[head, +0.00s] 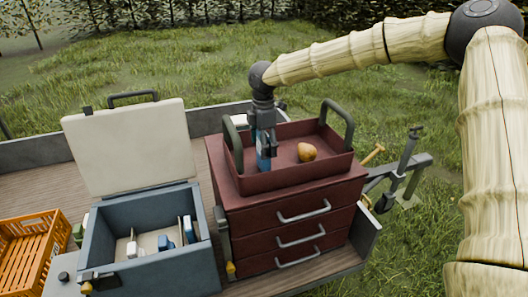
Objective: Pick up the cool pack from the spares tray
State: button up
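The spares tray (315,171) is an open dark red tray with two grey upright handles, on top of a red drawer chest. The cool pack (263,163) is a narrow blue piece standing upright in the left part of the tray. My gripper (265,146) points down over that part, with its dark fingers at the cool pack and covering much of it. Whether the fingers are closed on the pack or only beside it cannot be made out. The lower end of the pack shows below the fingers, at or near the tray floor.
A yellow-brown pear (307,152) lies in the tray, right of my gripper. The tray's handles (337,121) rise on both sides. An open blue cool box (150,275) with its white lid (128,148) raised stands left. An orange crate (30,255) is at far left.

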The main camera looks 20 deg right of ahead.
jog(key=c, duration=0.7)
jog(key=shift+o, duration=0.2)
